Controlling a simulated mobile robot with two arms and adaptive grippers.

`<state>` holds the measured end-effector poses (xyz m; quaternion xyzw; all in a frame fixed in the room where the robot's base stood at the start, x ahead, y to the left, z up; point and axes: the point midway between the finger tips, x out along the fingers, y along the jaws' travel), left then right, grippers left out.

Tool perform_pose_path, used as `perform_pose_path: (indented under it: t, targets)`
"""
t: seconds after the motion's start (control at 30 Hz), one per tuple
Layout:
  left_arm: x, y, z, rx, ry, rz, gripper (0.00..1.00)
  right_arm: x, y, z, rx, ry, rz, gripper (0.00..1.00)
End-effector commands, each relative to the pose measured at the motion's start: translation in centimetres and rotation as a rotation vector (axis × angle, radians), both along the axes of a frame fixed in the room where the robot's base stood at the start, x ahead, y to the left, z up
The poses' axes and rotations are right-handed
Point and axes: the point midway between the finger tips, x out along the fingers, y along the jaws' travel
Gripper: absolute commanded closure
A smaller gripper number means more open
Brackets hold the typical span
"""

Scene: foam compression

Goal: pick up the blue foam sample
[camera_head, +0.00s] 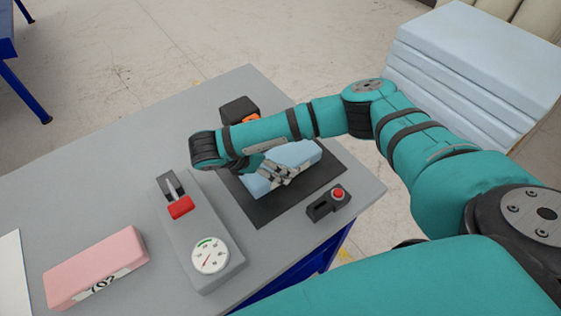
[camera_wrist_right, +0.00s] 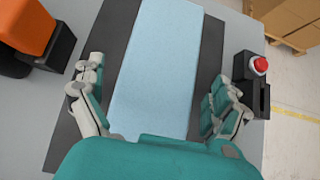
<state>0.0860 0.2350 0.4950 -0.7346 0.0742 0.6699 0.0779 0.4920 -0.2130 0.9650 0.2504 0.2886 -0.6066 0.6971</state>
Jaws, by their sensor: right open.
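The blue foam sample (camera_head: 300,155) lies on a dark mat (camera_head: 258,212) on the grey table. My right gripper (camera_head: 272,172) is over the near part of the foam, and my right arm hides some of it in the head view. In the right wrist view the foam (camera_wrist_right: 165,65) runs lengthwise between the two open fingers of my right gripper (camera_wrist_right: 155,100). A gap shows between each finger and the foam's sides. The left gripper is not in view.
A gauge device with a red handle (camera_head: 180,207) stands left of the mat. A pink foam block (camera_head: 96,267) lies farther left. A red-button box (camera_head: 328,203) sits at the mat's right edge. A black and orange object (camera_head: 240,110) stands behind the mat.

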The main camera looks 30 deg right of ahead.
Motion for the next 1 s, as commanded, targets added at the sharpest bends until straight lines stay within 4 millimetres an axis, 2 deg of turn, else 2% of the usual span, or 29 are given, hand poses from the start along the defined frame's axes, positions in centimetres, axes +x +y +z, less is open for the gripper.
perform_pose_path:
  t: [0.13,0.43,0.7,1.0]
  targets:
    - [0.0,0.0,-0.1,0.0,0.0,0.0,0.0,0.1,-1.3,-1.4,0.001,0.0,-0.003,0.0]
    - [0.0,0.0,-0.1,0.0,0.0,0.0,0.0,0.2,-1.6,-1.7,0.0,-0.001,0.0,0.0]
    - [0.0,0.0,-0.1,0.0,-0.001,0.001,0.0,0.2,-1.6,-1.7,0.0,-0.001,0.0,0.33]
    - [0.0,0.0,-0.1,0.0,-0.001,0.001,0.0,0.2,-1.6,-1.7,0.0,0.0,0.0,0.37]
